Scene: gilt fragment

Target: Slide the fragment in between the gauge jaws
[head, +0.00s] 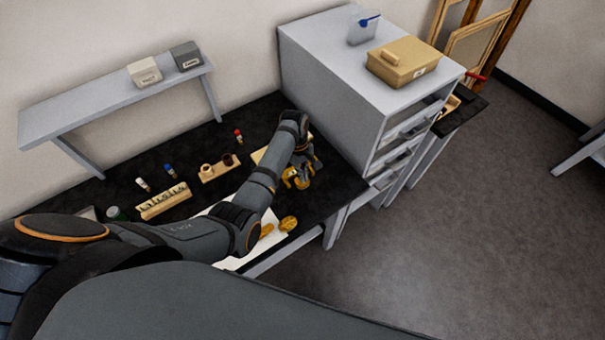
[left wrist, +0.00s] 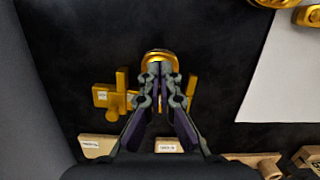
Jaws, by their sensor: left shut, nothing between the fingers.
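My left gripper (head: 303,178) is over the right part of the black bench. In the left wrist view its fingers (left wrist: 160,72) are shut and empty. A rounded gold piece (left wrist: 160,55), seemingly the fragment, lies just beyond the fingertips; I cannot tell if they touch it. The gold gauge (left wrist: 112,97), with upright jaws and a small white label, shows left of the fingers, and more gold shows to their right. The fingers hide its middle, so I cannot tell whether the rounded piece is between the jaws. My right gripper is not in view.
White paper (head: 233,265) on the bench bears other gold pieces (head: 289,223). A wooden rack (head: 164,201), small bottles and a holder with jars (head: 220,168) stand left of my arm. A grey drawer cabinet (head: 335,75) rises behind the gripper. Labelled wooden blocks (left wrist: 97,146) lie near the wrist.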

